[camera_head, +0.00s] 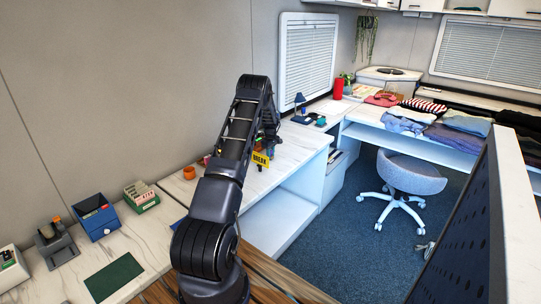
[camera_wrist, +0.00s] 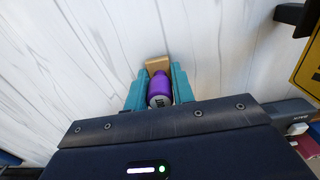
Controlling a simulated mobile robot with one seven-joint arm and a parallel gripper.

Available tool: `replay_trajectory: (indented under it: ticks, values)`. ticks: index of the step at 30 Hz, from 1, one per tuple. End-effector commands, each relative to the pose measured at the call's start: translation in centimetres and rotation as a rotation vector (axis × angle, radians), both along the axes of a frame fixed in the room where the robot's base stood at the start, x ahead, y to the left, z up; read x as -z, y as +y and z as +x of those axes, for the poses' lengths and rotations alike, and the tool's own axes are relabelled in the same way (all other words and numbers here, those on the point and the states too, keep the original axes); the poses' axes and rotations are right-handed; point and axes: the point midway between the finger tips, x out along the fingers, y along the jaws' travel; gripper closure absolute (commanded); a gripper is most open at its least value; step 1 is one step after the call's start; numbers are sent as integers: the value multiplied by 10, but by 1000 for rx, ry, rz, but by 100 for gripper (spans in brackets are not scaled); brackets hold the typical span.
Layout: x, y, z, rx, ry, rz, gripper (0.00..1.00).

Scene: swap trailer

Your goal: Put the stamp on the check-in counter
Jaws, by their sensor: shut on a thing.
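In the wrist view my gripper (camera_wrist: 160,74) has its teal fingers shut on the stamp, which has a purple handle (camera_wrist: 160,86) and a tan, wood-like block (camera_wrist: 157,64) at its far end. White, grey-veined boards or counter lie beyond the stamp. I cannot tell whether the block touches that surface. In the head view my arm reaches over the white marbled counter (camera_head: 287,163), and its own links hide the gripper and the stamp.
A yellow sign (camera_head: 261,160) stands on the counter beside my arm; part of it shows in the wrist view (camera_wrist: 309,68). At left are a blue box (camera_head: 97,222), a green card tray (camera_head: 141,198) and a dark green mat (camera_head: 114,277). A blue lamp (camera_head: 300,104) stands farther back.

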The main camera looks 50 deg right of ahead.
Motion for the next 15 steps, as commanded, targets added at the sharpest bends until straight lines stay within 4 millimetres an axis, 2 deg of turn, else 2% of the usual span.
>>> replay_trajectory:
  ticks: [2,3,6,15]
  values:
    - [2,0,0,0,0,1,98]
    - [2,0,0,0,0,0,70]
    - [2,0,0,0,0,0,54]
    - [0,0,0,0,0,0,54]
